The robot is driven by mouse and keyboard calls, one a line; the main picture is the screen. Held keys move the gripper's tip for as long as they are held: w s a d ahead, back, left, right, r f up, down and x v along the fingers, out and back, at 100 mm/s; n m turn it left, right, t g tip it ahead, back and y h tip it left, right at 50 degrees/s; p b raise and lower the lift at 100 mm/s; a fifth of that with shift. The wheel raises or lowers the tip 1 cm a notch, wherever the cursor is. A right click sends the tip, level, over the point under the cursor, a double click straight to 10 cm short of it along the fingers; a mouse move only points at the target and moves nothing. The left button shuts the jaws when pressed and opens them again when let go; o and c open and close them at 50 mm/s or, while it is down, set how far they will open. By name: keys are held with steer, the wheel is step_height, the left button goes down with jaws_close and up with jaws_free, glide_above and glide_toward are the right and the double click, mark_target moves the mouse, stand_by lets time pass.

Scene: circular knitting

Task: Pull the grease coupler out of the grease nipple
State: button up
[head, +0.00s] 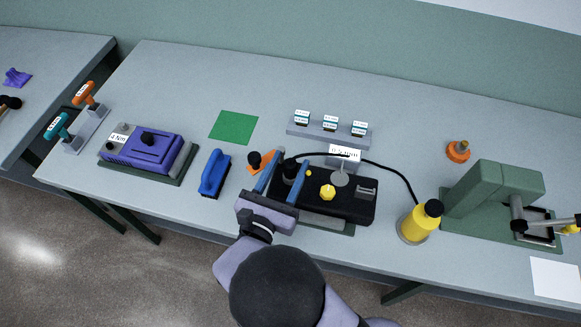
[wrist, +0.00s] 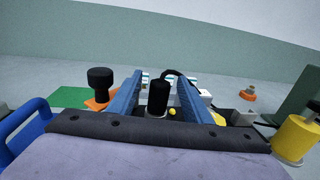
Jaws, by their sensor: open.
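The grease coupler (head: 291,171) is an upright black cylinder on the black fixture block (head: 355,206). A black hose (head: 384,166) runs from its top towards the yellow bottle (head: 419,221). My gripper (head: 289,160) is open, with one blue finger on each side of the coupler. In the wrist view the coupler (wrist: 158,95) stands between the fingers of my gripper (wrist: 160,85), with gaps visible on both sides. The grease nipple is hidden under the coupler; only a pale rim shows at its foot.
On the fixture are a yellow knob (head: 327,192) and a round grey disc (head: 340,177). An orange-based black knob (head: 254,160) stands just left of my fingers, with a blue-handled brush (head: 215,173) farther left. A green machine (head: 490,198) stands right. Bench behind is partly clear.

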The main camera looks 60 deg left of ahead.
mark_target(293, 159)
steer(key=shift+p+x, duration=1.45)
steer(key=shift+x, duration=0.65)
steer(key=shift+w+a+f, duration=0.1)
steer(key=shift+w+a, duration=0.15)
steer(key=shift+w, duration=0.15)
steer(key=shift+c, duration=0.7)
jaws_close()
